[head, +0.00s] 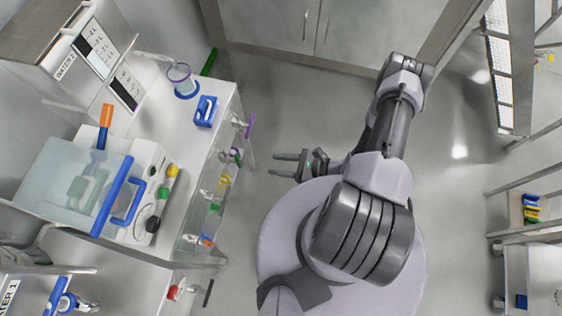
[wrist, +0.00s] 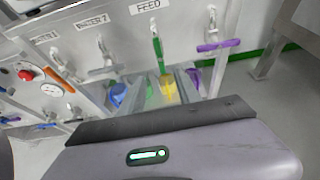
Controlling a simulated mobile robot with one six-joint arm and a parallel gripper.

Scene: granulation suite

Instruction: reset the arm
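My arm is bent over my round base in the head view. My gripper (head: 280,165) points left, over the floor between the base and the white bench. Its two fingers are apart, with a clear gap between them, and nothing shows in it. It stands clear of the bench front. In the wrist view a pale lavender housing with a lit green indicator, which looks like part of my own body, fills the bottom.
The white bench (head: 207,139) at left carries a clear-lidded machine (head: 85,185), a blue-based beaker (head: 182,80) and a blue-handled item (head: 205,111). Coloured valve handles line its front; a purple handle (wrist: 218,46) shows near the FEED label (wrist: 148,5). Cabinets (head: 270,25) stand behind.

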